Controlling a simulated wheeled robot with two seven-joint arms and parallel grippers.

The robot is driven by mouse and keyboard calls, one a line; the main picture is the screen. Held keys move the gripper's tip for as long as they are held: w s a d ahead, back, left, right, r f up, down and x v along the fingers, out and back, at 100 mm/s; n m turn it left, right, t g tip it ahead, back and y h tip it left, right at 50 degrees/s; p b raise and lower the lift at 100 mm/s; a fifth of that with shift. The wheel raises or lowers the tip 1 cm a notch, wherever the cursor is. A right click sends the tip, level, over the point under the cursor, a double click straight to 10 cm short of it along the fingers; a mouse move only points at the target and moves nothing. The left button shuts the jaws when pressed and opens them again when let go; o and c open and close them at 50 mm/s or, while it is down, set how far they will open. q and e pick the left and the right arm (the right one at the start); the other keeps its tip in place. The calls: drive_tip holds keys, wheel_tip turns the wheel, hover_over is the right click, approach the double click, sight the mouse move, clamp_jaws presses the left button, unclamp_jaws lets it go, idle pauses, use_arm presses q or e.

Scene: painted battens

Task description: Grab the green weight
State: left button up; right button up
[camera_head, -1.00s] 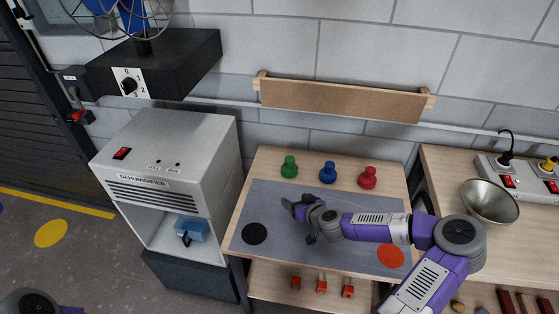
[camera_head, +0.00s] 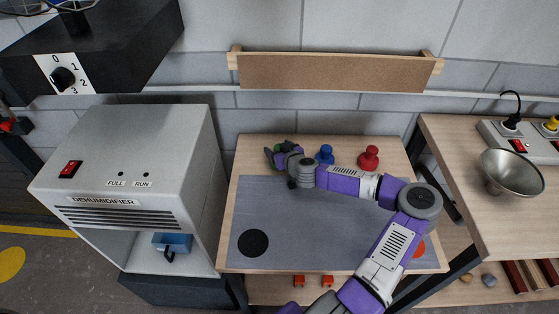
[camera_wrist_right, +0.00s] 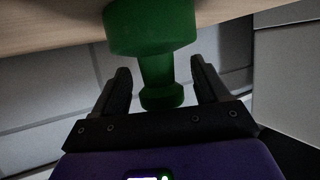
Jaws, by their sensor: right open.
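The green weight (camera_wrist_right: 152,68) fills the upper middle of the right wrist view. Its narrow neck and small end lie between the two open fingers of my right gripper (camera_wrist_right: 160,88), with a gap visible on each side. In the head view, my right gripper (camera_head: 275,156) is at the back left of the table, and the green weight (camera_head: 289,144) is mostly hidden behind it. The blue weight (camera_head: 325,154) and the red weight (camera_head: 369,158) stand to the right along the table's back. My left gripper is not in view.
A grey mat with a black disc (camera_head: 253,243) and a partly covered red disc (camera_head: 420,248) lies on the table. A dehumidifier (camera_head: 130,190) stands close on the left. A metal bowl (camera_head: 511,174) and a power strip (camera_head: 520,140) are on the right bench.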

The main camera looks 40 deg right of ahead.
drive_tip(key=shift+w+f, duration=0.1)
drive_tip(key=shift+w, duration=0.3)
drive_tip(key=shift+c, duration=0.2)
clamp_jaws()
